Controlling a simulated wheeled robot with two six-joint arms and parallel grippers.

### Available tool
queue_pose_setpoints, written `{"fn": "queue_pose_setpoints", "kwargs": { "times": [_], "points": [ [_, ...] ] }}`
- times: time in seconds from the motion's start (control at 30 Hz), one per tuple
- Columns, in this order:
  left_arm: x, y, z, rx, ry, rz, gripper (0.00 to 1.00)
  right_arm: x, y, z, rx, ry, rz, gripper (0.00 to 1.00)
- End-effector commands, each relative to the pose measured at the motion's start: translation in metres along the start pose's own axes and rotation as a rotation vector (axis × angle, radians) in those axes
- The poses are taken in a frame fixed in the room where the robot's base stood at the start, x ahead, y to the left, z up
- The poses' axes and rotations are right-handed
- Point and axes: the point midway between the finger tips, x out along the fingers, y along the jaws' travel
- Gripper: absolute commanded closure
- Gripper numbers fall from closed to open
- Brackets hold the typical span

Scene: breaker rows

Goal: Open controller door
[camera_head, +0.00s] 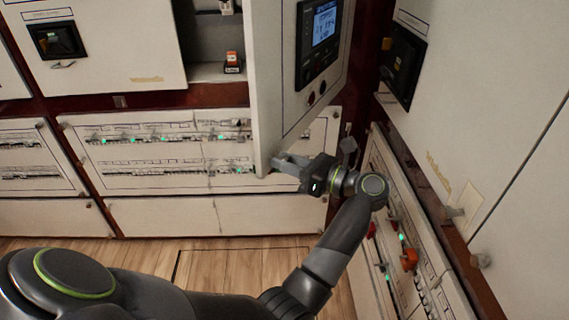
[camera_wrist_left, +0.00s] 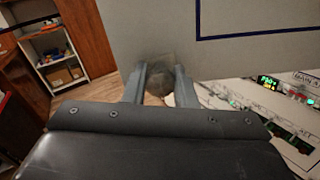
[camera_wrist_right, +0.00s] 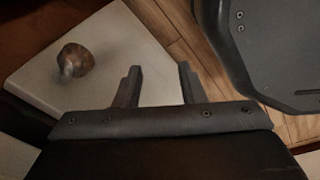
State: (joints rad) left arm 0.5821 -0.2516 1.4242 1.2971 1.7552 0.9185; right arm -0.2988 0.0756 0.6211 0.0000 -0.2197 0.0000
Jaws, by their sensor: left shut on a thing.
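The controller door (camera_head: 267,75) is a pale panel carrying a dark unit with a lit blue display (camera_head: 324,23). It stands swung out from its cabinet, with the dark interior showing on its left in the head view. My left gripper (camera_head: 280,162) is at the door's lower edge. In the left wrist view the left fingers (camera_wrist_left: 160,85) are closed on a round, dark knob (camera_wrist_left: 160,76) at the door's lower edge. My right gripper (camera_wrist_right: 158,82) is open and empty in the right wrist view, beside a pale panel with a round metallic knob (camera_wrist_right: 75,60).
The open compartment (camera_head: 205,45) holds a small orange and black device (camera_head: 233,62) on its shelf. Breaker rows (camera_head: 165,150) with green lights lie below. Cabinets with switches and knobs (camera_head: 480,261) stand close on the right. Wooden floor (camera_head: 240,265) is clear in front.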

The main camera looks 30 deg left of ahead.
Motion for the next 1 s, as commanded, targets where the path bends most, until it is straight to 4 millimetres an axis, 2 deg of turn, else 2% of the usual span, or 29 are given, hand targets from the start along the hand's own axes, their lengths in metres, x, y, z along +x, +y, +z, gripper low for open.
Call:
{"fn": "queue_pose_setpoints", "kwargs": {
  "times": [0.2,0.23,0.4,0.67,0.77,1.0],
  "points": [
    [0.000,0.000,0.002,-0.004,0.002,-0.001,1.00,-0.001,0.003,0.000,-0.002,-0.001,0.004,0.64],
    [0.000,0.000,0.002,-0.004,0.002,-0.001,0.74,-0.001,0.004,0.000,-0.002,-0.001,0.004,0.64],
    [0.000,0.000,0.001,-0.003,0.002,-0.002,0.53,-0.001,0.005,0.001,-0.002,-0.001,0.006,0.64],
    [0.000,0.000,0.001,-0.002,0.001,-0.002,0.53,0.000,0.005,0.001,-0.002,-0.002,0.006,0.64],
    [0.000,0.001,0.007,-0.004,0.001,-0.002,0.53,0.001,0.005,0.001,-0.002,-0.002,0.006,0.64],
    [0.000,0.011,0.048,-0.010,0.002,-0.002,0.53,0.006,0.004,0.003,-0.002,-0.008,0.006,0.64]
  ]
}}
